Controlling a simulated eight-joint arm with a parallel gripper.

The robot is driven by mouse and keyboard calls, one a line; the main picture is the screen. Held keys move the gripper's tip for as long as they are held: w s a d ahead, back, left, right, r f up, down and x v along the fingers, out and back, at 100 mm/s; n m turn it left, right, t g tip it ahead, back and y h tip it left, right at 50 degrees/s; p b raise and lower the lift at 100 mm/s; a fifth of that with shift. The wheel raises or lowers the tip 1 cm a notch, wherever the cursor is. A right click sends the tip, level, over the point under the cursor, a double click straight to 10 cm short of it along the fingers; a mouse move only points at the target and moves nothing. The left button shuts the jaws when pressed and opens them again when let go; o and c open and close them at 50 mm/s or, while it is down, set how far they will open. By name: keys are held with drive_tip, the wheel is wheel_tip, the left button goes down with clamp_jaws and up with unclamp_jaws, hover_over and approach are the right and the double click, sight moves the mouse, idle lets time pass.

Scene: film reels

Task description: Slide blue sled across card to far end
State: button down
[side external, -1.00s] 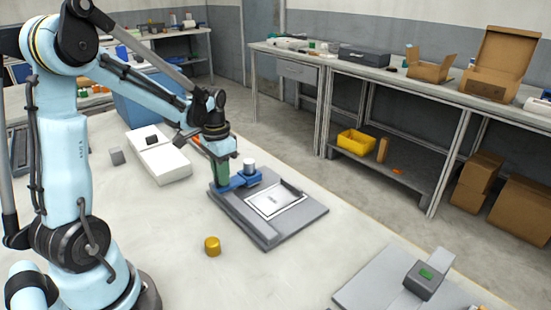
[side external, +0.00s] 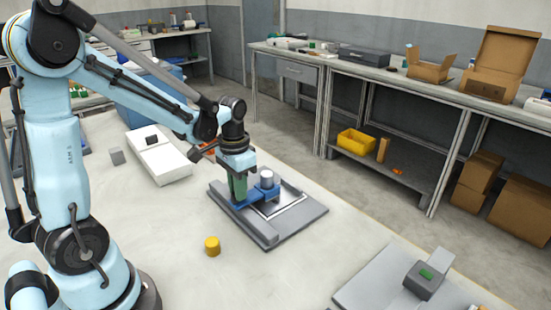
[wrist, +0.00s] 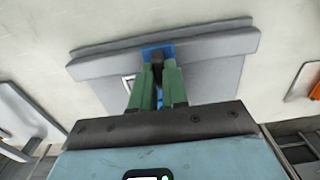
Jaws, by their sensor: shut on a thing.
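The blue sled (side external: 263,192) sits on the grey plate (side external: 290,222), over the upper left part of the white, dark-framed card (side external: 286,202). A pale grey cylinder (side external: 266,179) stands upright on the sled. My gripper (side external: 238,202) points down at the sled's left end, its green fingers shut on the sled. In the wrist view, blue shows at and between the fingertips (wrist: 157,88), with a dark part there; most of the sled is hidden. A corner of the card (wrist: 128,84) shows left of the fingers.
A grey rail (side external: 243,226) runs along the plate's near left edge. A white box (side external: 160,160) lies behind left; a grey plate with a dark block (side external: 424,281) lies front right. The card's right part is clear.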

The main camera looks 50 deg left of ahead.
drive_tip(key=d, duration=1)
drive_tip(key=shift+d, duration=0.4)
drive_tip(key=c, duration=1.1)
unclamp_jaws()
drive_tip(key=shift+c, duration=0.2)
drive_tip(key=shift+r, duration=0.1)
wheel_tip(320, 180, up, 12)
drive_tip(key=s+f+t, duration=0.1)
drive_tip(key=t, duration=0.1)
drive_tip(key=s+a+f+t, duration=0.1)
drive_tip(key=t, duration=0.1)
drive_tip(key=s+f+t, duration=0.1)
drive_tip(key=f+t, duration=0.1)
drive_tip(key=t, duration=0.1)
drive_tip(key=shift+s+a, duration=0.3)
drive_tip(key=shift+s, duration=0.1)
